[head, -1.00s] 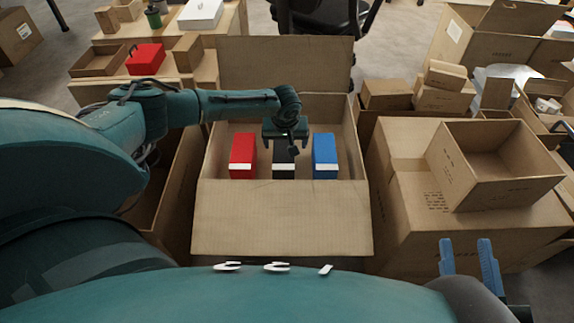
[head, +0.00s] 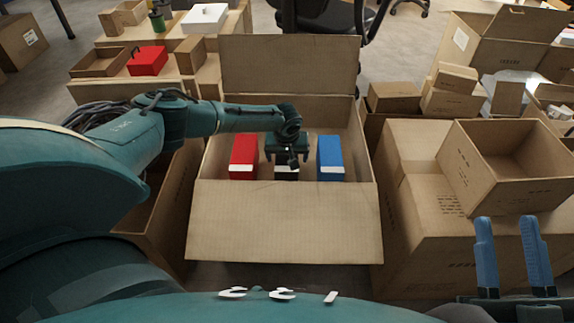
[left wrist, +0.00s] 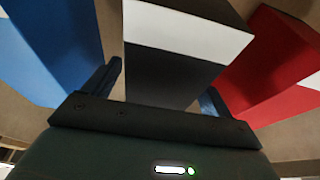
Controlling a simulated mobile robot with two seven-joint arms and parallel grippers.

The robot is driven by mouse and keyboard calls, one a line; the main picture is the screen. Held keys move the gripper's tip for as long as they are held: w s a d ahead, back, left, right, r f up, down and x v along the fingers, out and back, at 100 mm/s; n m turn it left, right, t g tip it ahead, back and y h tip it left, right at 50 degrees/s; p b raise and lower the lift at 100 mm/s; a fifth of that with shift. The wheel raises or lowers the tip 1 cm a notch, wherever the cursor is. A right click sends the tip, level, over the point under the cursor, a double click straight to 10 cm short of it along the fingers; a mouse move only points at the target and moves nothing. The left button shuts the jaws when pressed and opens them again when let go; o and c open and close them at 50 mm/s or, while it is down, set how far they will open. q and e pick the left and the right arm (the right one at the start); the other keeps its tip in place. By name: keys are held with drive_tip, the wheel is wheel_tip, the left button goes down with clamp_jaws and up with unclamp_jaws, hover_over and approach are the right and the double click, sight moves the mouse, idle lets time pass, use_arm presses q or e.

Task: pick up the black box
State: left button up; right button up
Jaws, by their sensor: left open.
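The black box (head: 287,175) stands in the open carton (head: 284,222) between the red box (head: 243,155) and the blue box (head: 330,156). Its upper part is mostly hidden behind my left gripper (head: 288,158). In the left wrist view the black box (left wrist: 170,75), with a white band, lies between the two fingers of my open left gripper (left wrist: 160,88). I cannot tell whether the fingers touch it. My right gripper (head: 512,255) is open and empty at the lower right, outside the carton.
The carton's walls surround the three boxes, and its back flap (head: 290,66) stands up. Small gaps separate the black box from its neighbours. A large carton (head: 430,225) with an open box (head: 510,155) on top stands at right.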

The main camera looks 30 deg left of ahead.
use_arm(q)
drive_tip(key=c, duration=1.4)
drive_tip(key=shift+r, duration=0.1)
